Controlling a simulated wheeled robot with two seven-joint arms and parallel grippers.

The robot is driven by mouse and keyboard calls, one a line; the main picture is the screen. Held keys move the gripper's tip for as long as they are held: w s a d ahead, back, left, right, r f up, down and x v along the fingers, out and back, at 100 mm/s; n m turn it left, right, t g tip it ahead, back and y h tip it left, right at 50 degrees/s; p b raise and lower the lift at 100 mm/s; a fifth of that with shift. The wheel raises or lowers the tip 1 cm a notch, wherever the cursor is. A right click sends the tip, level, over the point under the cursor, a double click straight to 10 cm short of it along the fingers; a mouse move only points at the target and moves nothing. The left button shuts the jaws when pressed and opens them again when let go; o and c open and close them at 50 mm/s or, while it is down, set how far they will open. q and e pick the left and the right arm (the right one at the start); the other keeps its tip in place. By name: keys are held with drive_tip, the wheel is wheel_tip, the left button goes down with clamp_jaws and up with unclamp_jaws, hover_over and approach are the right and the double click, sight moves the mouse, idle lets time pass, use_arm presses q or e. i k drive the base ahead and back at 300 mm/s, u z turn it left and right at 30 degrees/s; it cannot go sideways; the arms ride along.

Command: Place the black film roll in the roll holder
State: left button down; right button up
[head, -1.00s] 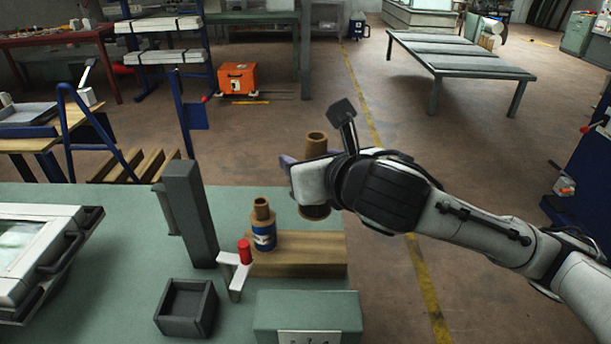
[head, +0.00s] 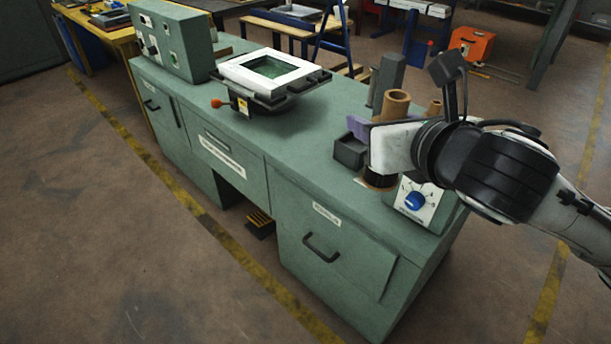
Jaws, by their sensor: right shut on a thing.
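The black film roll (head: 395,104) is upright in my right gripper (head: 376,137). Its brown core sticks out above the gripper, and a dark band with the core's lower end shows below; the middle is hidden by the gripper. I cannot pick out the roll holder with certainty. My left gripper is not in view.
A white frame with a dark green centre (head: 270,70) sits on the bench, with a red knob (head: 216,103) beside it. A small dark open box (head: 349,151), a dark upright post (head: 388,75) and a control box with a blue dial (head: 414,201) are near the gripper. Another brown core (head: 435,108) shows behind.

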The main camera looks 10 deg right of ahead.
sight(356, 147)
drive_tip(key=u, duration=0.6)
drive_tip(key=i, duration=1.6)
drive_tip(key=z, duration=1.15)
drive_tip(key=i, duration=0.3)
drive_tip(key=z, duration=0.3)
